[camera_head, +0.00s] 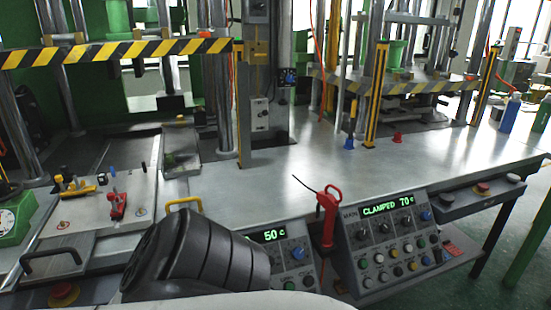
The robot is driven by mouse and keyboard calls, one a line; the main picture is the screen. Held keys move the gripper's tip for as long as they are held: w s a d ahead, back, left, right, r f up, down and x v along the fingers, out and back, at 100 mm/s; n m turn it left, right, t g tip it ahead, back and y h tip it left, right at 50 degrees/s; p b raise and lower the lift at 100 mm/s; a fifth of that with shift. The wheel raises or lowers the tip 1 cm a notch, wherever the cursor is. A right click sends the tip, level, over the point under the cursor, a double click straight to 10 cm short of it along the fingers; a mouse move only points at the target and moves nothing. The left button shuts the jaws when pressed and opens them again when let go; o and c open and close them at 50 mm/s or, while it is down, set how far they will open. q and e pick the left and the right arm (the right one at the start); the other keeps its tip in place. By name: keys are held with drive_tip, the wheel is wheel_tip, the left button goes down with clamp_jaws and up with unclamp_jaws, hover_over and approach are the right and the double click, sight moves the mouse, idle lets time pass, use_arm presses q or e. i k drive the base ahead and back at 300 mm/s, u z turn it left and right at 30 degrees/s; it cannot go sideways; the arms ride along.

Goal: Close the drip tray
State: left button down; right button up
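I cannot tell for certain which part is the drip tray. A metal plate with a black bar handle (52,258) juts out at the front left, below the fixture plate. A yellow handle (185,203) stands at the bench's front edge, just beyond a black ridged link of my own arm, which hides what lies below it. A shallow grey open-topped tray (182,152) sits further back on the bench beside the steel column. Neither of my grippers shows.
A fixture plate (90,215) with red and yellow clamps lies at the left. Control panels reading 50 C (275,236) and CLAMPED 70 C (390,206) stand at the front, with a red-handled tool (328,215) between them. The middle of the steel bench (265,185) is clear.

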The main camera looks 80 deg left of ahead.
sight(187, 163)
drive_tip(key=k, duration=0.4)
drive_tip(key=u, duration=0.95)
